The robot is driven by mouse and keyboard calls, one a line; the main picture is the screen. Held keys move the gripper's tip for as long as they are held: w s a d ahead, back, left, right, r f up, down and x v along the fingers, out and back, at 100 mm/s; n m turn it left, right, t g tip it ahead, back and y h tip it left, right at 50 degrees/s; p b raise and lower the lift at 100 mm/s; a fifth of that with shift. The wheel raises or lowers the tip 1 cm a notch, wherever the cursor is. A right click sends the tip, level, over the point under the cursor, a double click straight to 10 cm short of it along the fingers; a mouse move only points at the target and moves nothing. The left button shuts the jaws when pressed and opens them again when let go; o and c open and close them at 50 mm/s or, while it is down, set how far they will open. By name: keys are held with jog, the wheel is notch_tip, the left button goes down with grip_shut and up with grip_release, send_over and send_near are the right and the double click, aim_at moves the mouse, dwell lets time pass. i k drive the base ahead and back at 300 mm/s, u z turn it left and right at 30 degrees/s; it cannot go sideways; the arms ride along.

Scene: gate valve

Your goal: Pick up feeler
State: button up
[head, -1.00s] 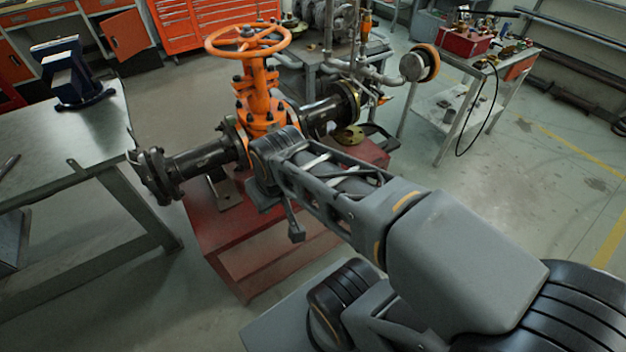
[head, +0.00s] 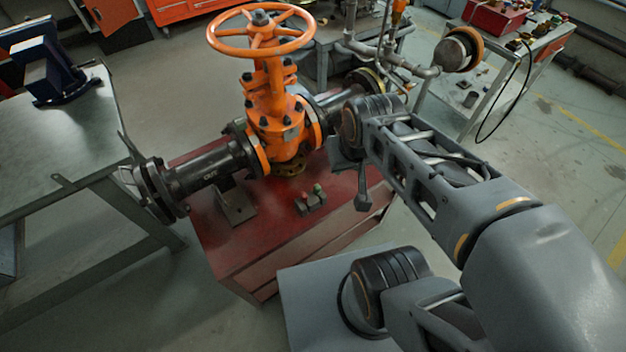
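I cannot make out a feeler for certain in the head view. A small grey block with a red and a green top (head: 311,201) sits on the red stand (head: 230,255), below the orange gate valve (head: 280,110). My gripper (head: 360,192) hangs at the end of my arm, right of the valve body and to the right of the small block, apart from it. Its fingers are small and partly hidden by my wrist, so I cannot tell their opening or see anything held.
Dark flanged pipes (head: 200,170) run out from both sides of the valve. An orange handwheel (head: 262,30) tops it. A metal workbench (head: 60,140) with a blue vise (head: 55,65) stands left. A cart (head: 510,60) with fittings stands at the back right.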

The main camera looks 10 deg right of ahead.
aim_at(317, 189)
jog(key=u, duration=0.15)
jog(key=k, duration=0.9)
jog(key=z, duration=0.95)
jog(key=i, duration=0.9)
jog(key=u, duration=2.8)
